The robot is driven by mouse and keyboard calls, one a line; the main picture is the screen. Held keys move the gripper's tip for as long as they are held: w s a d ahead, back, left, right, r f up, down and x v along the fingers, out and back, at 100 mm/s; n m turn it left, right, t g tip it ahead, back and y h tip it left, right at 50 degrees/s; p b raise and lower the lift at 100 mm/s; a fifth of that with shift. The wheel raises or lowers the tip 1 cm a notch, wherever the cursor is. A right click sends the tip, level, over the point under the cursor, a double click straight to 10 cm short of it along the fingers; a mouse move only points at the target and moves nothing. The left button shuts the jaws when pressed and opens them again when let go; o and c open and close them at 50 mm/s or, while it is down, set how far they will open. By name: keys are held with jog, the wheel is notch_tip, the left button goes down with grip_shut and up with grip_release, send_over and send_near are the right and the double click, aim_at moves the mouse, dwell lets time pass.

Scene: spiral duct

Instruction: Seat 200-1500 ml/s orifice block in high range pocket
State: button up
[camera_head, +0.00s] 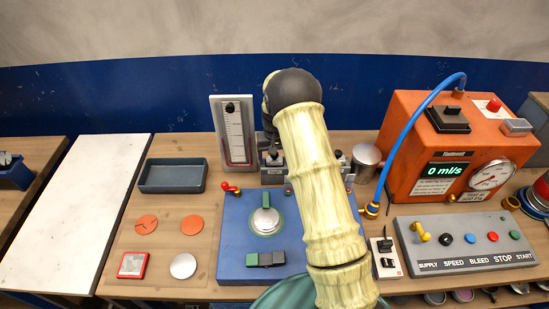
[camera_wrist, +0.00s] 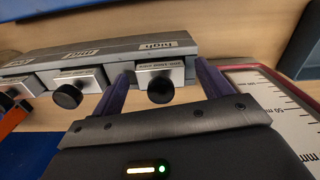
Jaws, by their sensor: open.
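The grey rack (camera_wrist: 100,53) has pockets labelled mid and high; it is partly hidden behind my arm in the head view (camera_head: 272,180). The orifice block (camera_wrist: 158,70) with a white label and a black knob sits at the high pocket, under the high label, roughly in line with its neighbours. Its label is too small to read surely, and its seating depth cannot be told. My gripper (camera_wrist: 165,77) is open, its two purple fingers on either side of this block. In the head view my gripper is mostly hidden by my own arm.
Two similar blocks with black knobs, one at the mid pocket (camera_wrist: 76,80), sit left in the wrist view. A flowmeter panel (camera_head: 233,132) stands close beside the rack. A blue hose (camera_head: 412,125) arches from the orange tester (camera_head: 400,120). A dark tray (camera_head: 172,177) is empty.

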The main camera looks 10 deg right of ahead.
notch_tip(320, 180, up, 12)
jog(key=b, duration=0.3)
jog(key=shift+f+b, duration=0.2)
jog(key=shift+b, duration=0.15)
jog(key=s+t, duration=0.2)
jog(key=s, duration=2.6)
jog(key=shift+s+r+n+t, duration=0.3)
jog(key=shift+s+r+n, duration=0.05)
jog(key=shift+r+n, duration=0.1)
jog(key=shift+d, duration=0.1)
